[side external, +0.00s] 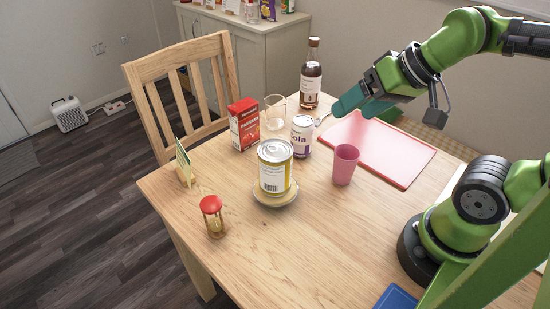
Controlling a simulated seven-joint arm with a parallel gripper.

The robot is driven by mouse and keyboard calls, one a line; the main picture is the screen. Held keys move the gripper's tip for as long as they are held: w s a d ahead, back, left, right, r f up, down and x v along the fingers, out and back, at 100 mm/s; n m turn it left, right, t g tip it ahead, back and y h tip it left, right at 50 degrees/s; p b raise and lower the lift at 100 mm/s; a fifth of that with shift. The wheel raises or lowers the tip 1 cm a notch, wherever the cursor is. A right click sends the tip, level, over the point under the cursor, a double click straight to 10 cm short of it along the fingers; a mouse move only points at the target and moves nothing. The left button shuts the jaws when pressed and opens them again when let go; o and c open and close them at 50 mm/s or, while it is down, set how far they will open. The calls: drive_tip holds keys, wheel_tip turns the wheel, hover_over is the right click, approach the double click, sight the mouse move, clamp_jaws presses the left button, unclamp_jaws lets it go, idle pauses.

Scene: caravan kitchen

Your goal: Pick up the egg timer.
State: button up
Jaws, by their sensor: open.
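The egg timer (213,216) is a small sandglass with a red cap. It stands upright on the wooden table near the left front edge in the side external view.
A large yellow-labelled can (275,167) on a round coaster (277,198) stands right of the timer. A card (183,163) stands behind it.

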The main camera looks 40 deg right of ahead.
drive_tip(key=a+f+g, duration=0.1)
drive_tip(key=a, duration=0.1)
drive_tip(key=m+g+h, duration=0.1)
drive_tip(key=g+h, duration=0.1)
drive_tip(key=g, duration=0.4)
hover_over(211, 204)
wheel_tip(211, 204, down, 4)
drive_tip(key=f, duration=1.6)
drive_tip(key=shift+w+d+f, duration=0.1)
drive_tip(key=shift+w+f, duration=0.15)
drive_tip(key=shift+f, duration=0.05)
drive_tip(key=c, duration=1.1)
